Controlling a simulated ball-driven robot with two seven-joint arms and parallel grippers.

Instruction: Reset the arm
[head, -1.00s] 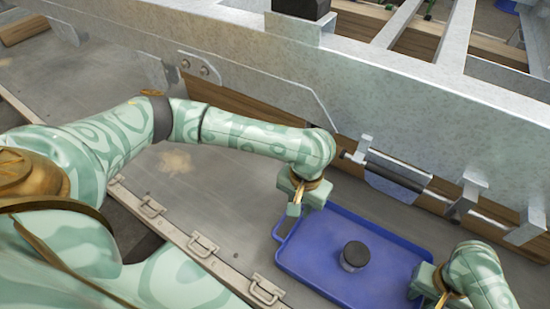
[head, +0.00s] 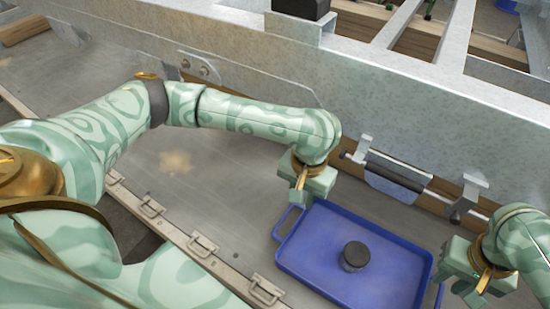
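A blue tray (head: 318,272) lies on the grey metal deck, with a small dark-topped round container (head: 355,256) standing on it. My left gripper (head: 306,198) is just above and beside the tray's left handle, holding nothing that I can see. Its fingers are foreshortened, so its opening is unclear. My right gripper (head: 462,284) is at the right of the tray, apart from the tray's right handle (head: 438,294). It looks open and empty.
A galvanised steel frame beam (head: 400,105) runs behind the tray, with a latch rod (head: 398,171) and brackets on it. Hinges (head: 204,246) line the deck's near edge. The deck left of the tray is clear.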

